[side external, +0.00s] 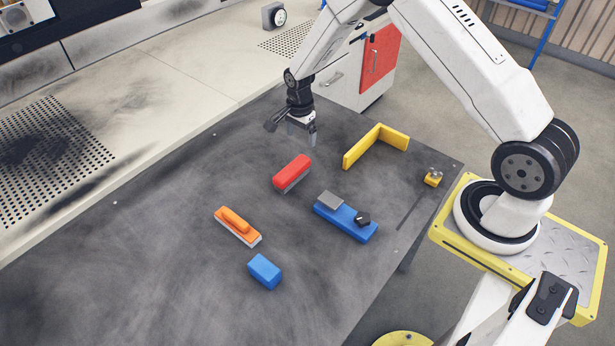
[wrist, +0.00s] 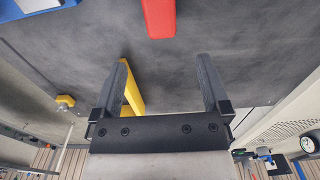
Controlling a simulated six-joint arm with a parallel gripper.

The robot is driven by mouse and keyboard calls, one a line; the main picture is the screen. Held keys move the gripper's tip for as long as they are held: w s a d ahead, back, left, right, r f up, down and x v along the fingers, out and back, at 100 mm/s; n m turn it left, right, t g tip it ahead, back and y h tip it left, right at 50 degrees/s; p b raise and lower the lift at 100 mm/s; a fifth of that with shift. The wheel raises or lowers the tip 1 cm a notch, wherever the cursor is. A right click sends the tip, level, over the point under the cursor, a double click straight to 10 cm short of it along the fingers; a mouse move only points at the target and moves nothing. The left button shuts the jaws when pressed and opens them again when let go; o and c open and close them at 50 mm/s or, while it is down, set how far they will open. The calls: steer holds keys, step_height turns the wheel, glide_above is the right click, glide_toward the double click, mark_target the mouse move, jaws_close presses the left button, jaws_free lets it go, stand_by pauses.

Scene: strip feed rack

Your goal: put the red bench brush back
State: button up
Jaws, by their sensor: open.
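The red bench brush (side external: 292,170) lies on the dark table with its red back up and a grey bristle edge low on its side. In the wrist view the brush (wrist: 159,16) is at the top edge, partly cut off. My gripper (side external: 302,138) is open and empty above the table, behind the brush and apart from it.
A blue base (side external: 345,221) carrying a grey plate and a black knob sits in front of the corner piece. An orange float-like tool (side external: 237,225) and a blue block (side external: 264,271) lie nearer. A small yellow part (side external: 433,177) is by the right edge. The table's left is clear.

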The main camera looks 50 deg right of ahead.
steer(key=s+a+r+n+t, duration=0.1)
steer(key=s+a+r+n, duration=0.3)
steer(key=s+r+n, duration=0.4)
steer(key=s+a+r+n+t, duration=0.1)
steer(key=s+a+r+n, duration=0.4)
steer(key=s+r+n, duration=0.3)
steer(key=shift+s+n+t, duration=0.3)
steer(key=shift+s+n, duration=0.6)
steer(key=shift+s, duration=1.5)
